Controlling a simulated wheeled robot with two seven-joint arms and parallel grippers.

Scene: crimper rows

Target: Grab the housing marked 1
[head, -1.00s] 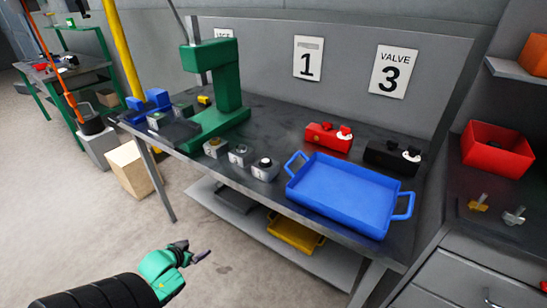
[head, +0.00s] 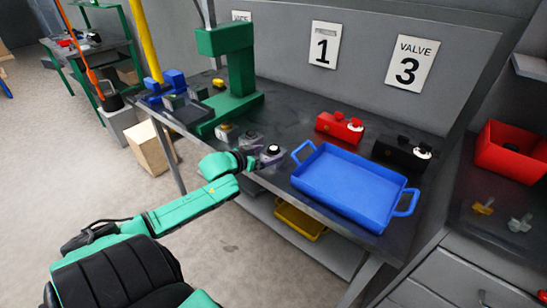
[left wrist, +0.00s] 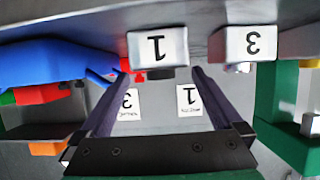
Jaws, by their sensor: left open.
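The housing marked 1 (head: 272,155) is a small pale block with a dark round top, on the workbench just left of the blue tray. In the left wrist view its white face with an upside-down 1 (left wrist: 157,47) is in the middle. My left gripper (left wrist: 160,72) is open, its fingertips at either side of that face; I cannot tell whether they touch it. In the head view the gripper (head: 257,163) is at the bench's front edge, partly over the row. The housing marked 3 (left wrist: 250,43) is beside it, toward the green press. My right gripper is not in view.
The blue tray (head: 408,202) is close on the right. The green press (head: 240,70) stands to the left, with another small housing (head: 224,132) near its base. Red (head: 338,127) and black (head: 400,151) valve units sit behind the tray. Wall signs read 1 and 3.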

